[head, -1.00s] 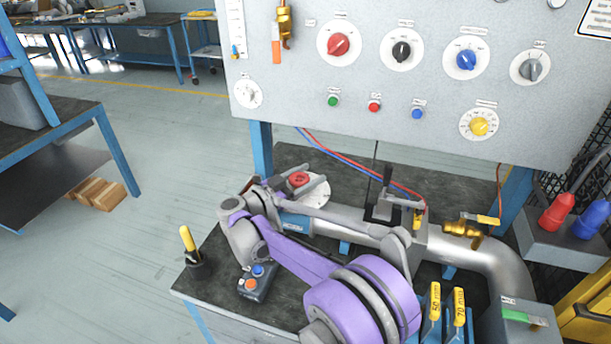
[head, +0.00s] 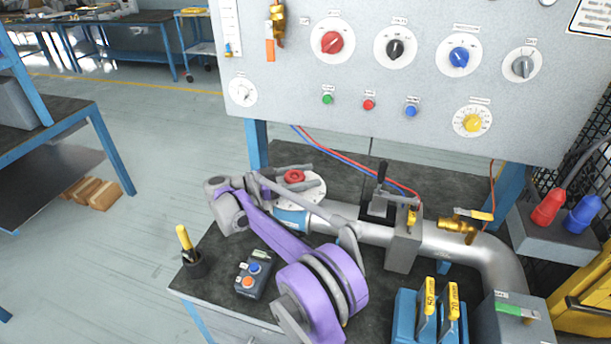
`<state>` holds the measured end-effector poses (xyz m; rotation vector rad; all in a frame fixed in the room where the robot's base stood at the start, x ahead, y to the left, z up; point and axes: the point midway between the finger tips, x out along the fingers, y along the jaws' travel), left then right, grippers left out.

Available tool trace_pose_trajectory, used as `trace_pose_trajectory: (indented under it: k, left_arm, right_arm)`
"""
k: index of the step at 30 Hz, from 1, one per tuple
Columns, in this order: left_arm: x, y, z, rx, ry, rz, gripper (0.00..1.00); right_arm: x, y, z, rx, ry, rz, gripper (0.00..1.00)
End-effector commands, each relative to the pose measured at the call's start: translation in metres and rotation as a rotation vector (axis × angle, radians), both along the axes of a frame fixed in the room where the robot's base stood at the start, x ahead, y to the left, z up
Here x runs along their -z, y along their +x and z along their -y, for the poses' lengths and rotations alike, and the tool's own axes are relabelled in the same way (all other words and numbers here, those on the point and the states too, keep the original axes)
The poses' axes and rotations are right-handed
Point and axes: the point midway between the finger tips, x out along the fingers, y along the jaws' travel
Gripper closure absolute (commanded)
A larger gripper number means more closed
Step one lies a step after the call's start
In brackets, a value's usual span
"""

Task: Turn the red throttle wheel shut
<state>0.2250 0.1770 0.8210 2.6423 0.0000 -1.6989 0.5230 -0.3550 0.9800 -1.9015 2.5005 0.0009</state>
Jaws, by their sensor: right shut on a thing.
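The red throttle wheel (head: 294,175) is a small red knob on a round white dial plate (head: 314,192) at the left end of the silver pipe. My right gripper (head: 297,177) reaches it from the left. Its grey fingers lie on the far and near sides of the wheel and are shut on it. The fingers and wrist hide part of the wheel and plate, so I cannot read any marking. My left gripper is not in view.
A grey panel (head: 380,115) with several knobs stands behind the bench. A black-handled clamp valve (head: 381,185) and brass valve (head: 465,225) sit along the pipe (head: 447,248). A button box (head: 252,279) and a cup with a yellow-handled tool (head: 193,262) stand at the front left.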

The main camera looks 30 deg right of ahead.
Motion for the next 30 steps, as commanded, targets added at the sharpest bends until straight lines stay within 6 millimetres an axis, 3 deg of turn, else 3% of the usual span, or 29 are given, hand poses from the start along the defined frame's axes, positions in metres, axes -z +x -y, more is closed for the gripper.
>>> trace_pose_trajectory:
  k: [7,8,12,23,30]
  left_arm:
    - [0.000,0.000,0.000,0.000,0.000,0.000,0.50]
    - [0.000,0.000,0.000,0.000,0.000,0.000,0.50]
    - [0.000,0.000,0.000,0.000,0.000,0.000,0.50]
    - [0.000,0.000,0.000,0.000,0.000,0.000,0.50]
    - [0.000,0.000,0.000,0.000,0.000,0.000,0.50]
  right_arm:
    - [0.000,0.000,0.000,0.000,0.000,0.000,0.87]
    - [0.000,0.000,0.000,0.000,0.000,0.000,0.26]
    - [0.000,0.000,0.000,0.000,-0.001,0.000,0.01]
    - [0.000,0.002,-0.005,-0.002,0.000,0.000,0.01]
    - [0.000,0.013,-0.042,-0.004,0.000,0.000,0.01]
